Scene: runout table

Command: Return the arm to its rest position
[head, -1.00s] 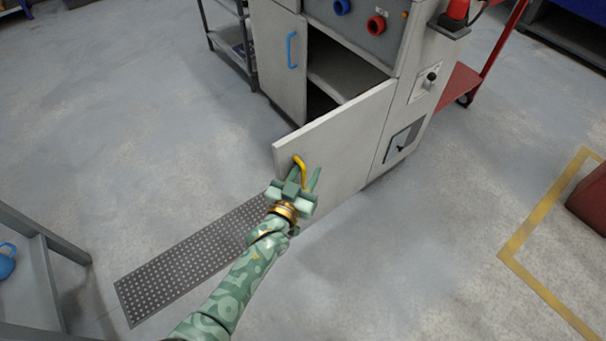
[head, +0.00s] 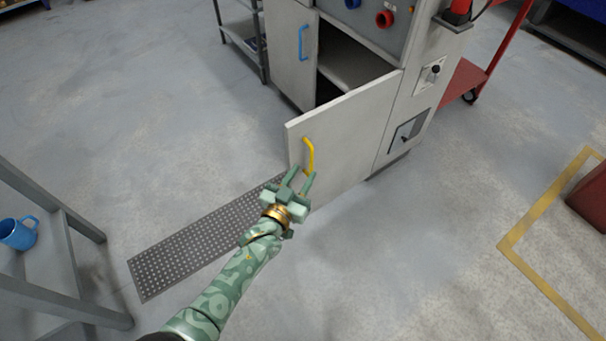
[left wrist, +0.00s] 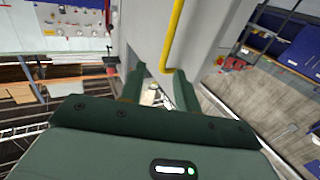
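My left gripper (head: 300,180) is open, with its two green fingers apart and nothing between them. It is just below the yellow handle (head: 309,156) of the open cabinet door (head: 345,140) and appears clear of it in the head view. In the left wrist view the fingers (left wrist: 157,80) are also spread, and the yellow handle (left wrist: 173,35) rises beyond them against the pale door. Whether a fingertip still touches the handle is hard to tell. My right gripper is not in view.
The grey cabinet has a second door with a blue handle (head: 303,42). A perforated floor plate (head: 200,243) lies below my arm. The floor at right is open, up to a yellow line (head: 520,235).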

